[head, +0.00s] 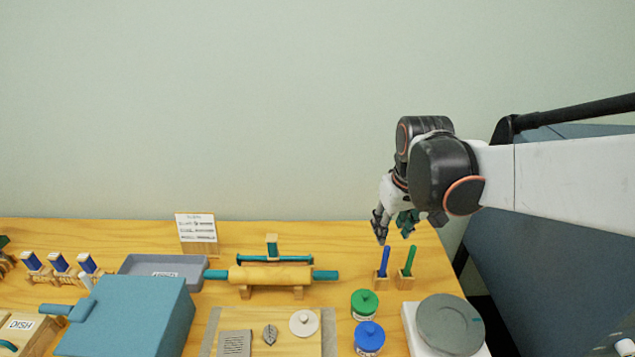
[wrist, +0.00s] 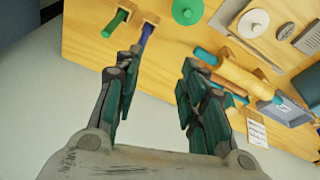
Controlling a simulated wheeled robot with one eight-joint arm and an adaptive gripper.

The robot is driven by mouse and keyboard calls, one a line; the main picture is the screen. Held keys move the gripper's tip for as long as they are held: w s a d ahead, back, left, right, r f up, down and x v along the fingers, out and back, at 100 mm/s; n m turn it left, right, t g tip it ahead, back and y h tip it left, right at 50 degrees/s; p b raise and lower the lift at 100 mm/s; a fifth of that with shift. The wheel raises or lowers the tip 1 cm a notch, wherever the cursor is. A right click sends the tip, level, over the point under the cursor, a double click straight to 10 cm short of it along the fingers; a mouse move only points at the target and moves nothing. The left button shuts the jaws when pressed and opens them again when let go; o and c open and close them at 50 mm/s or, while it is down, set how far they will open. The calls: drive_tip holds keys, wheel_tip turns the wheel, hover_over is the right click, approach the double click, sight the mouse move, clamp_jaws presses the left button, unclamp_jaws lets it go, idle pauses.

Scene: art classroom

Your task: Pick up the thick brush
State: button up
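Two upright handles stand in small wooden blocks near the table's right end: a blue handle (head: 385,260) and a green handle (head: 410,260). They also show in the wrist view, the green one (wrist: 114,24) left of the blue one (wrist: 147,34). I cannot tell for sure which thing is the thick brush; any bristles on these two are not visible. My gripper (head: 394,236) is above and behind these handles, near the table's back edge. In the wrist view my gripper (wrist: 158,80) has its fingers spread, with nothing between them.
Green (head: 364,303) and blue (head: 369,336) lidded jars stand in front of the handles, beside a round grey disc (head: 450,325). A rolling pin (head: 270,274) lies on a stand left of them. A sign (head: 197,227) stands behind. Air above the table is clear.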

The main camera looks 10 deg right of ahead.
sight(389, 247)
drive_tip(key=w+d+f+g, duration=0.1)
drive_tip(key=w+f, duration=0.1)
drive_tip(key=w+d+f+g, duration=0.1)
drive_tip(key=w+f, duration=0.1)
drive_tip(key=w+d+f, duration=0.2)
drive_tip(key=shift+w+d+f+n+g, duration=0.1)
drive_tip(key=shift+w+f+n+g, duration=0.2)
drive_tip(key=shift+w+g, duration=0.1)
wheel_tip(389, 247, down, 9)
drive_tip(key=shift+r+b, duration=0.15)
drive_tip(key=shift+b, duration=1.1)
drive_tip(key=shift+w+a+f+b, duration=0.1)
drive_tip(key=shift+f+b, duration=0.6)
drive_tip(key=shift+f, duration=0.6)
drive_tip(key=shift+a+f+b, duration=0.1)
drive_tip(key=shift+f+b, duration=0.6)
drive_tip(key=shift+f, duration=0.6)
clamp_jaws()
